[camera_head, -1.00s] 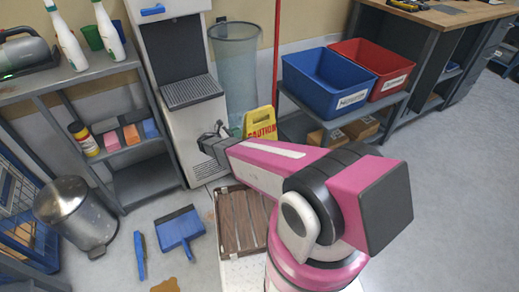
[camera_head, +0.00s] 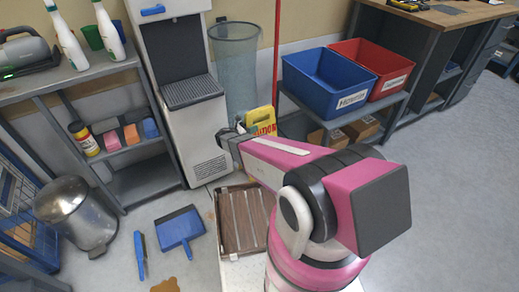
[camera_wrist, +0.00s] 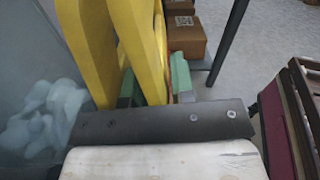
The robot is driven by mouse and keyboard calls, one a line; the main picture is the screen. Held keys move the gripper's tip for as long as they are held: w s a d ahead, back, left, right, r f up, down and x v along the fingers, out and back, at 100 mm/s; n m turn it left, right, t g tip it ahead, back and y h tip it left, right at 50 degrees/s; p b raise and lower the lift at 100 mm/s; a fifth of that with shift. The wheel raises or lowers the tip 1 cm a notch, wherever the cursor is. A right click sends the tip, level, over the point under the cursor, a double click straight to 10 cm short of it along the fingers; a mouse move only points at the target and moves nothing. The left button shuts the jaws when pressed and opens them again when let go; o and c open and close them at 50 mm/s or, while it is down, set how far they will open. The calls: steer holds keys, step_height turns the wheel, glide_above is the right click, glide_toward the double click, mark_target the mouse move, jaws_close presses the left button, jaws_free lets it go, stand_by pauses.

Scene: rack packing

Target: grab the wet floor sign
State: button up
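The yellow wet floor sign (camera_head: 262,118) stands at the back, between the tall bluish bin and the rack with the crates. My arm hides its lower part in the head view. In the wrist view the sign (camera_wrist: 88,45) shows as two yellow panels joined above the picture. My gripper (camera_wrist: 155,88) has its green-padded fingers apart, one on each side of the right-hand panel. I cannot tell whether the pads touch it. In the head view my gripper (camera_head: 240,130) is right at the sign, its fingertips mostly hidden.
A tall translucent bin (camera_head: 236,70) stands close behind the sign, with a white dispenser (camera_head: 198,140) to its left. Blue (camera_head: 325,80) and red (camera_head: 372,68) crates sit on a rack at right. The floor at right is clear.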

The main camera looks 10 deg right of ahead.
jaws_close()
steer(key=shift+r, duration=0.1)
stand_by(1.2)
